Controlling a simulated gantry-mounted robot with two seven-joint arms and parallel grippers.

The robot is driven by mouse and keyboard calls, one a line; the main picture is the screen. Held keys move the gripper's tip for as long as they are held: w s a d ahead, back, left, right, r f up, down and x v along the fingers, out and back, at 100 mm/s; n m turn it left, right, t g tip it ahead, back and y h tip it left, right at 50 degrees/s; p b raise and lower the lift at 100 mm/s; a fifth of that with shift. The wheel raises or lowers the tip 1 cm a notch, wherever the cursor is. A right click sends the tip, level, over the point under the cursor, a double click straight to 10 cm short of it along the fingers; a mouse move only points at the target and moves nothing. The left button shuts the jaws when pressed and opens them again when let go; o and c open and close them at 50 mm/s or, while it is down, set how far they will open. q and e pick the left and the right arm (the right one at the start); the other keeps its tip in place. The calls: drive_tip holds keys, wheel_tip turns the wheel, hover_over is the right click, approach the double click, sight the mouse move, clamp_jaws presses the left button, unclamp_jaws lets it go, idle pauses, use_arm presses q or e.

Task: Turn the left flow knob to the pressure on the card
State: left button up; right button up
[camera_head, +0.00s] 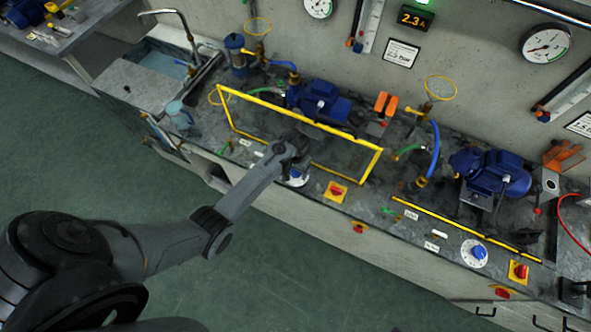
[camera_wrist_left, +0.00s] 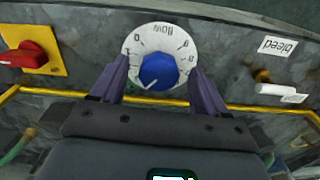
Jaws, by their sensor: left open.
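The left flow knob is a blue knob on a white dial marked with numbers. It shows between my fingers in the left wrist view (camera_wrist_left: 158,70), its pale pointer line toward the lower left of that picture. In the head view its white dial (camera_head: 298,181) is partly hidden by my gripper. My left gripper (camera_head: 295,160) is open over the knob, with one purple-grey finger on each side in the left wrist view (camera_wrist_left: 160,76); I cannot tell whether they touch it. A white card (camera_head: 402,54) hangs on the wall, its writing too small to read. My right gripper is not in view.
A yellow frame (camera_head: 372,166) stands close behind my gripper. A red switch on a yellow plate (camera_head: 336,190) is right of the knob. Another blue knob (camera_head: 478,252) is farther right. Gauges (camera_head: 546,44) (camera_head: 320,7) hang on the wall. The green floor in front is clear.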

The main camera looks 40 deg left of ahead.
use_arm(q)
drive_tip(key=shift+f, duration=0.2)
drive_tip(key=c, duration=1)
drive_tip(key=shift+r+m+p, duration=0.15)
drive_tip(key=shift+m+p, duration=0.15)
drive_tip(key=shift+p, duration=0.2)
drive_tip(key=shift+c, duration=0.2)
drive_tip(key=shift+m, duration=0.4)
drive_tip(key=o, duration=1)
drive_tip(key=shift+o, duration=0.2)
wheel_tip(320, 180, up, 10)
drive_tip(key=p, duration=0.1)
drive_tip(key=shift+r, duration=0.25)
